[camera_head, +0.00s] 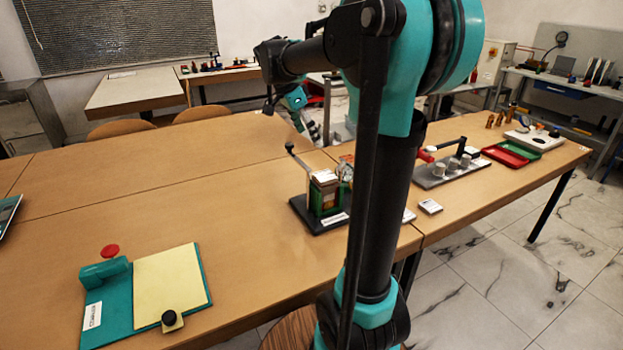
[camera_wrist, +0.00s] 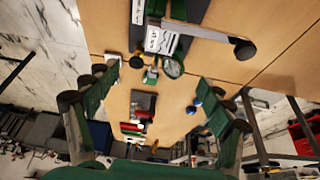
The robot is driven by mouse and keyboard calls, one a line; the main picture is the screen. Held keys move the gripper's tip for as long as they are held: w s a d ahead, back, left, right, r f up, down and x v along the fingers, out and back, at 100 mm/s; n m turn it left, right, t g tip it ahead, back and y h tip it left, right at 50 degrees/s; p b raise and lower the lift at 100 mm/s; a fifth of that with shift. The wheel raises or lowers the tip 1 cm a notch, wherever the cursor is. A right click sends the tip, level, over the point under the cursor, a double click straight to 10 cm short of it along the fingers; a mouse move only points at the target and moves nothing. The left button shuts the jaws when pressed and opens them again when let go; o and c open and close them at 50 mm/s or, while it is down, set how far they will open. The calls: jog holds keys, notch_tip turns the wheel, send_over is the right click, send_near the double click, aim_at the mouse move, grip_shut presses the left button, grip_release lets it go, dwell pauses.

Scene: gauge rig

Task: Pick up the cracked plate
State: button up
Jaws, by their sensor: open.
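I cannot make out a plate with a visible crack in either view. The gauge rig (camera_head: 325,195), a green block on a dark base with a lever and a round dial, stands on the table in the head view. It shows at the top of the wrist view (camera_wrist: 172,42), with its dial and black lever knob. A small white block (camera_head: 430,206) lies to its right. My gripper (camera_wrist: 150,78) is open and empty, its green fingers wide apart. In the head view my gripper (camera_head: 308,125) hangs beyond the rig, partly hidden by my arm.
A teal board with a yellow pad (camera_head: 168,280) and red knob lies at the front left. The middle-left tabletop (camera_head: 150,190) is clear.

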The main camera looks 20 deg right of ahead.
send_over(325, 175)
jog(key=a, duration=0.2)
jog(key=f, duration=1)
jog(key=shift+s+a, duration=0.2)
jog(key=shift+s, duration=0.15)
jog(key=shift+a+x, duration=0.15)
jog(key=shift+x, duration=1.15)
jog(key=shift+a+x, duration=0.15)
jog(key=shift+x, duration=1.2)
jog(key=shift+c, duration=0.2)
jog(key=c, duration=1.3)
